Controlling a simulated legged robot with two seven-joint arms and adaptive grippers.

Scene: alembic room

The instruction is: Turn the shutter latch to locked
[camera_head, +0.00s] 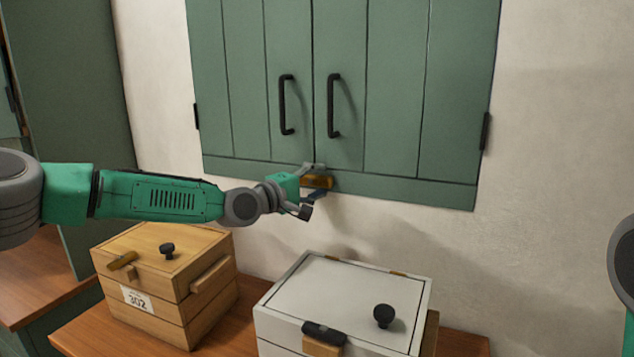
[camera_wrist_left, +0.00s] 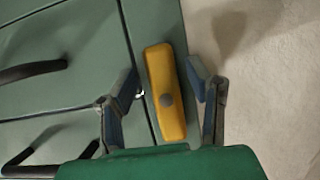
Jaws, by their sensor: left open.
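The shutter latch (camera_head: 317,182) is a yellow-brown bar at the bottom of the green shutter, where its two doors meet. It lies roughly level, across the seam. In the left wrist view the latch (camera_wrist_left: 158,62) is a rounded yellow bar with a grey round pivot. My left gripper (camera_head: 316,181) is at the latch and open. In the wrist view its fingers (camera_wrist_left: 164,80) stand on either side of the bar, with a small gap visible on both sides. My right gripper is out of view.
Two black handles (camera_head: 334,105) hang above the latch. Below, a wooden box (camera_head: 205,265) and a white-lidded box (camera_head: 340,290) with a black knob stand on a brown table (camera_head: 105,335).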

